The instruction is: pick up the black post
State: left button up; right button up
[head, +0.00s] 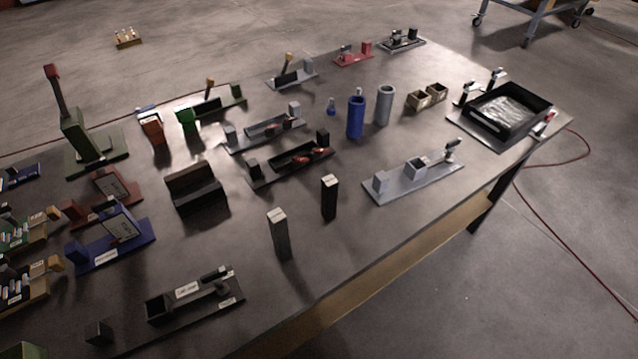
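The black post (329,197) stands upright on the dark table, right of the middle, near the front edge. It is a slim square block with a pale top. A similar dark grey post (281,236) stands upright to its left and nearer to me, also with a pale top. The two posts are apart, and nothing touches the black one. Neither of my grippers shows in the head view.
A grey fixture (415,179) lies right of the black post. A black fixture (292,162) lies behind it, and a blue cylinder (355,118) stands farther back. A dark labelled fixture (196,300) lies at the front left. The table's wooden front edge (400,259) runs close by.

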aim_at(330, 185)
jog(key=u, duration=1.35)
jog(key=z, duration=1.55)
jog(key=i+l+u, duration=0.1)
jog(key=u, duration=0.75)
jog(key=l+u, duration=0.45)
jog(key=l, duration=0.25)
jog(key=k+l+u, duration=0.1)
jog(key=l+u, duration=0.35)
jog(key=l, duration=0.25)
